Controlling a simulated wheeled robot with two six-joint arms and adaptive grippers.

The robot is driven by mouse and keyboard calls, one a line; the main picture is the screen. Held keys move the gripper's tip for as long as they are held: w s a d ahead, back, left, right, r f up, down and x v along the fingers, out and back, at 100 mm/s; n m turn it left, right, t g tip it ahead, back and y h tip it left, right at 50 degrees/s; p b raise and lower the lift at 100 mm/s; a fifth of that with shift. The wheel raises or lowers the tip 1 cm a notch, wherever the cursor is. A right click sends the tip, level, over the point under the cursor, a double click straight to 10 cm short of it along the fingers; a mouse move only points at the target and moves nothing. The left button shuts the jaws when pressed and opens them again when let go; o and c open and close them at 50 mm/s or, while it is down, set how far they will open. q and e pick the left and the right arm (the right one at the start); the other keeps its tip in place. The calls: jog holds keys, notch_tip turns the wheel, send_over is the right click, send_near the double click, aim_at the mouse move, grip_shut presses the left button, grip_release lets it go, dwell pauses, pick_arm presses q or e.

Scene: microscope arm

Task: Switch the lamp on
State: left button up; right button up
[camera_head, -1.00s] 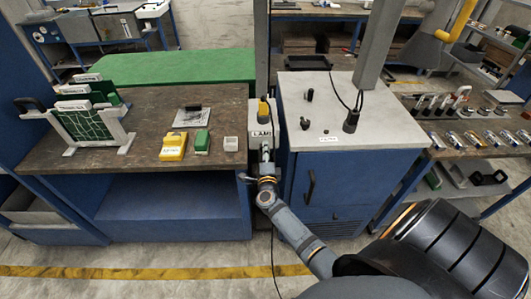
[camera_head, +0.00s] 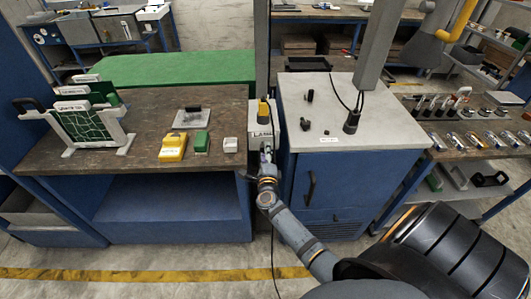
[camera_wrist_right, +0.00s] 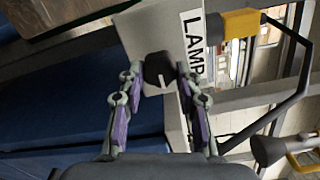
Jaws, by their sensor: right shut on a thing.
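A pale switch box labelled LAMP (camera_head: 257,118) is fixed on the post between the wooden bench and the blue cabinet. In the right wrist view the LAMP label (camera_wrist_right: 193,48) stands on end beside a black knob (camera_wrist_right: 157,68) with a light mark on it. My right gripper (camera_wrist_right: 159,78) has its two fingers on either side of this knob and is shut on it. In the head view the right gripper (camera_head: 267,158) is in front of the box and hides the knob. My left gripper is in neither view.
A yellow plug (camera_head: 263,111) with a dark cable sits at the box, close to the gripper. The wooden bench (camera_head: 90,165) on the left holds a yellow block, a green block and a rack. The blue cabinet (camera_head: 345,185) stands close on the right.

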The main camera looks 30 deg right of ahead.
jog(key=o, duration=1.1)
jog(key=shift+o, duration=0.2)
jog(key=v, duration=1.2)
jog(key=shift+f, duration=0.15)
